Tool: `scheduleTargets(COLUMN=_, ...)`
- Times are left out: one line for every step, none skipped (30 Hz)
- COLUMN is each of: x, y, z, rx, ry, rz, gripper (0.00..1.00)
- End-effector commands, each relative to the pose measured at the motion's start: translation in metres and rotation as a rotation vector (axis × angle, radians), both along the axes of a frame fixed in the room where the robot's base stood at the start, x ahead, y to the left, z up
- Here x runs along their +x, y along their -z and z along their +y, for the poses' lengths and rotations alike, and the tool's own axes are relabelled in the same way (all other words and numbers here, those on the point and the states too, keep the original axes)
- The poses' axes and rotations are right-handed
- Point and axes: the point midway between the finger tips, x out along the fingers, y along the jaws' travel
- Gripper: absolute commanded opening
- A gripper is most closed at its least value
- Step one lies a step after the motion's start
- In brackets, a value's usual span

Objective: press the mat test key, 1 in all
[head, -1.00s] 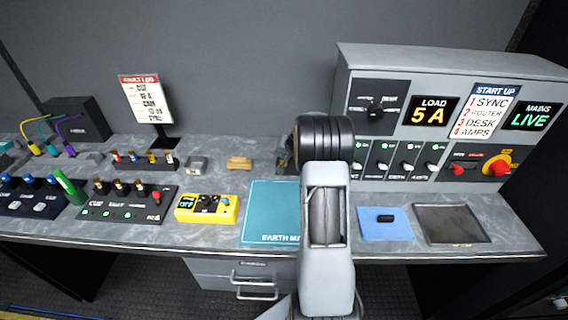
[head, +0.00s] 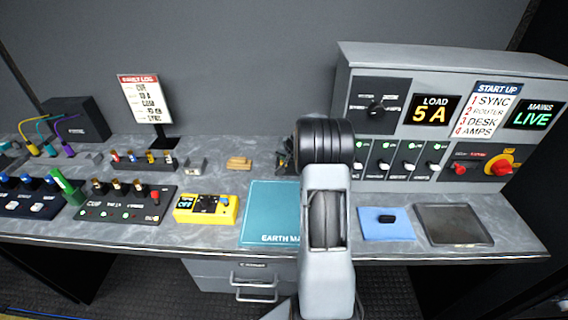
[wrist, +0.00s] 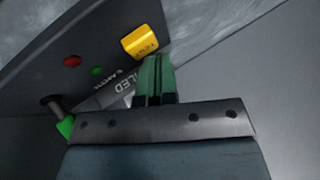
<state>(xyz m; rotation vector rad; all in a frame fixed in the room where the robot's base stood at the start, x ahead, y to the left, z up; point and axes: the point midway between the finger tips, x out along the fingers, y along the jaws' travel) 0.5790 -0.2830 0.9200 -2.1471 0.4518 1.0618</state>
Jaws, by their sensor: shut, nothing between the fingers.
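The teal earth mat (head: 268,212) lies flat on the desk, its right side hidden behind my arm in the head view. In the wrist view, a yellow key (wrist: 140,42) with small dark lettering stands out from a dark panel; the lettering is too small to read surely. My gripper (wrist: 156,62) has green fingers, shut and empty. Their tips are close to the lower right edge of the yellow key; I cannot tell whether they touch it. The head view does not clearly show the gripper or this key.
A red lamp (wrist: 72,61), a green lamp (wrist: 97,71) and a green-tipped toggle (wrist: 60,118) lie left of the fingers. In the head view, a blue mat (head: 386,224) and a metal tray (head: 453,236) lie right of my arm. A yellow meter box (head: 205,209) stands at left.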

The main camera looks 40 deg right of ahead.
Motion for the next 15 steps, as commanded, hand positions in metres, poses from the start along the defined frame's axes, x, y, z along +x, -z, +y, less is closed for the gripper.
scheduleTargets(x=0.0, y=0.001, z=0.0, rx=0.0, ry=0.0, rz=0.0, gripper=0.0)
scheduleTargets(x=0.0, y=0.0012, z=0.0, rx=0.0, ry=0.0, rz=0.0, gripper=0.0)
scheduleTargets(x=0.0001, y=0.0016, z=-0.0001, rx=0.0, ry=0.0, rz=0.0, gripper=0.0)
scheduleTargets(x=0.0001, y=0.0018, z=-0.0001, rx=0.0, ry=0.0, rz=0.0, gripper=0.0)
scheduleTargets(x=0.0001, y=0.0021, z=-0.0001, rx=0.0, ry=0.0, rz=0.0, gripper=0.0)
scheduleTargets(x=0.0001, y=0.0024, z=0.0, rx=0.0, ry=0.0, rz=0.0, gripper=0.0)
scheduleTargets(x=0.0, y=0.0026, z=0.0, rx=0.0, ry=0.0, rz=0.0, gripper=0.0)
scheduleTargets(x=0.0001, y=0.0029, z=0.0, rx=0.0, ry=0.0, rz=0.0, gripper=0.0)
scheduleTargets(x=0.0001, y=0.0032, z=-0.0001, rx=0.0, ry=0.0, rz=0.0, gripper=0.0)
scheduleTargets(x=0.0, y=0.0035, z=0.0, rx=0.0, ry=0.0, rz=0.0, gripper=0.0)
scheduleTargets(x=0.0, y=0.0038, z=0.0, rx=0.0, ry=0.0, rz=0.0, gripper=0.0)
scheduleTargets(x=0.0, y=0.0041, z=-0.0001, rx=0.0, ry=0.0, rz=0.0, gripper=0.0)
scheduleTargets(x=0.0, y=0.0044, z=-0.0001, rx=0.0, ry=0.0, rz=0.0, gripper=0.0)
scheduleTargets(x=0.0, y=0.0046, z=-0.0001, rx=0.0, ry=0.0, rz=0.0, gripper=0.0)
scheduleTargets(x=0.0001, y=0.005, z=0.0, rx=0.0, ry=0.0, rz=0.0, gripper=0.0)
